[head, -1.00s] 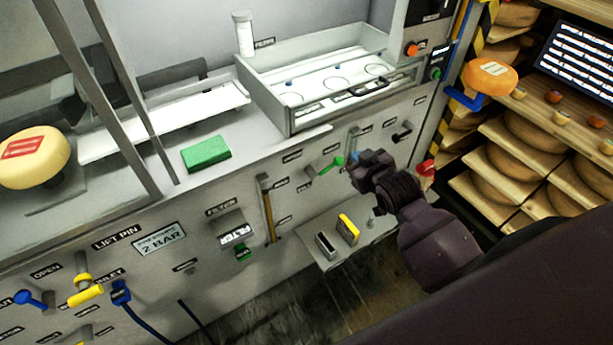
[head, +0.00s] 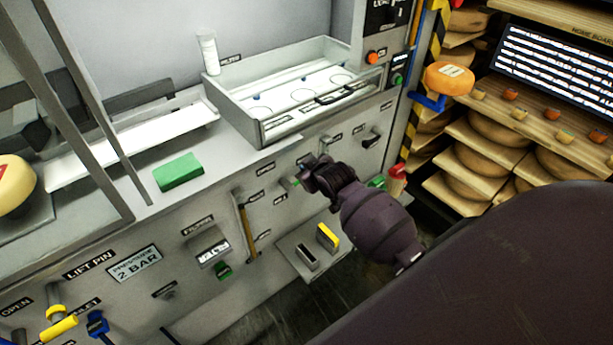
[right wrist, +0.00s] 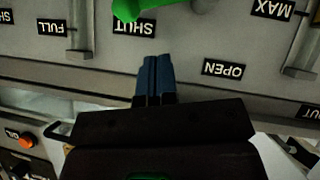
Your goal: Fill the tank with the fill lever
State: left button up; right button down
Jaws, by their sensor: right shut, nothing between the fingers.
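A green lever (head: 287,184) is on the grey front panel below the white open-topped basin (head: 262,132). My right gripper (head: 304,166) is at the panel beside it, and my wrist hides part of the lever. In the right wrist view, which is upside down, the green lever (right wrist: 150,8) shows at the top edge by a SHUT label (right wrist: 134,27). My blue fingers (right wrist: 154,62) are shut, empty, and just short of the lever in that picture. An OPEN label (right wrist: 223,70) is to their right. I cannot tell whether they touch the lever. My left gripper is out of view.
Slots with FULL (right wrist: 55,28) and MAX (right wrist: 273,10) labels flank the lever. A green block (head: 178,172) lies on the counter. Cheese shelves (head: 478,165) stand at the right.

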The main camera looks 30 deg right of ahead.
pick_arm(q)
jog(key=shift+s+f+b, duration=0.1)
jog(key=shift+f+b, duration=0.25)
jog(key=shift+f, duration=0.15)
pick_arm(e)
jog(key=f, duration=0.1)
jog(key=w+f, duration=0.1)
jog(key=f, duration=0.1)
jog(key=w+d+f, duration=0.1)
jog(key=shift+f, duration=0.25)
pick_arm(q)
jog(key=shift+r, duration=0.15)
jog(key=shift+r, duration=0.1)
pick_arm(e)
jog(key=shift+d, duration=0.1)
pick_arm(q)
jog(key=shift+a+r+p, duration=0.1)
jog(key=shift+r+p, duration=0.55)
jog(key=shift+p, duration=0.15)
pick_arm(e)
jog(key=shift+d+f+m+y, duration=0.3)
jog(key=shift+d+f+y, duration=0.15)
jog(key=shift+f, duration=0.3)
